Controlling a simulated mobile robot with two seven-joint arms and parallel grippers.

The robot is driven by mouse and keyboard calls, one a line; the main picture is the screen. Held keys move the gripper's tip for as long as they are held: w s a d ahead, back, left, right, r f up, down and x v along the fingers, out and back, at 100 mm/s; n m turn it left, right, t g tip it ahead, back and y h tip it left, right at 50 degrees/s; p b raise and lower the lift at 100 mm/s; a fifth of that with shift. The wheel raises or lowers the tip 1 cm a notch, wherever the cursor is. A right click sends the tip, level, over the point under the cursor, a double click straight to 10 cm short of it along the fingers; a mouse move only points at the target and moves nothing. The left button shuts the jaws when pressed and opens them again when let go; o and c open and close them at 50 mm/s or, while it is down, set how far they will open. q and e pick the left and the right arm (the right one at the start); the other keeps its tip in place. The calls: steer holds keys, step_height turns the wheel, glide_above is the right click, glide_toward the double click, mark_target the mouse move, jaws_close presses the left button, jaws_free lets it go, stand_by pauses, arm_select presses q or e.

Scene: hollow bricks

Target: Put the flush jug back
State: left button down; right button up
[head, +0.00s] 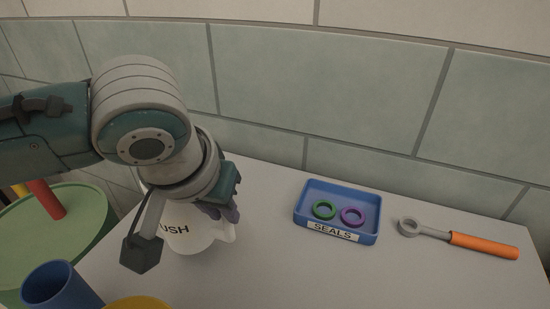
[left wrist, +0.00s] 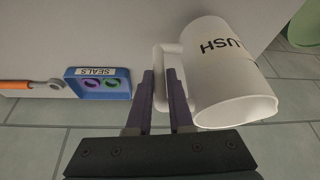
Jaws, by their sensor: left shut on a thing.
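The flush jug (head: 195,238) is white, with dark lettering of which "USH" shows. It is upright at the left part of the grey table (head: 330,275), its top hidden behind my left arm. I cannot tell whether its base touches the table. My left gripper (head: 225,210) is at the jug's handle side. In the left wrist view, the gripper (left wrist: 164,90) has its two purple fingers shut on the handle of the jug (left wrist: 230,75), whose open mouth faces the camera. My right gripper is not in view.
A blue tray (head: 300,217) labelled SEALS holds a green ring (head: 324,202) and a purple ring (head: 343,217). An orange-handled wrench (head: 480,245) lies to its right. A green round surface (head: 85,215), a blue cup (head: 62,287) and a yellow thing (head: 145,304) are at left. A tiled wall (head: 350,90) stands behind.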

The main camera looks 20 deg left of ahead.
arm_select(q)
steer(key=shift+f+b, duration=0.35)
steer(key=shift+f, duration=1.55)
steer(key=c, duration=0.8)
jaws_free()
steer(key=shift+s+r, duration=0.1)
steer(key=shift+r, duration=0.25)
steer(key=p, duration=0.4)
glide_toward(225, 230)
steer(key=v, duration=0.3)
steer(key=shift+d, duration=0.1)
